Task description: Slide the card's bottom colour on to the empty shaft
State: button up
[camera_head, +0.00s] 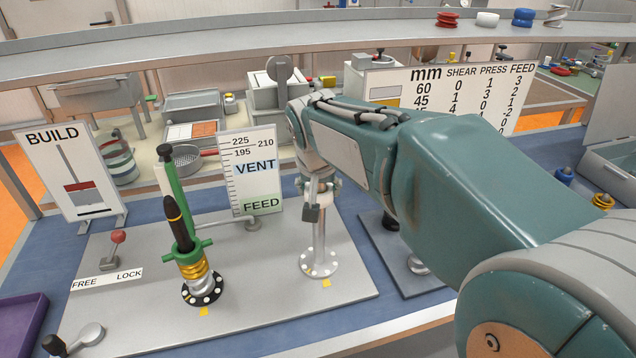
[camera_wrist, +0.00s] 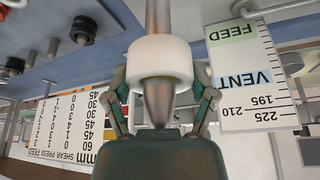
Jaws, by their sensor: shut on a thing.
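My gripper (camera_wrist: 160,82) is shut on a white ring (camera_wrist: 160,58), one finger on each side. The ring is around the bare silver shaft (camera_wrist: 157,18), near its tapered tip, which pokes through towards my palm. In the head view the silver shaft (camera_head: 319,235) stands upright on a round flange, and the ring (camera_head: 334,183) is partly hidden by my arm.
A black-tipped shaft (camera_head: 178,222) with gold rings and a green clamp stands to the left. A VENT/FEED scale (camera_head: 250,170) stands behind, between the shafts. A FREE/LOCK lever (camera_head: 118,238) is at the left. Red, white (camera_head: 487,19) and blue rings sit on the overhead shelf.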

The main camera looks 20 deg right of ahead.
jog(key=shift+f, duration=0.4)
jog(key=o, duration=1.1)
jog(key=shift+c, duration=0.2)
jog(key=v, duration=1.1)
jog(key=shift+r, duration=0.4)
jog(key=shift+s, duration=0.1)
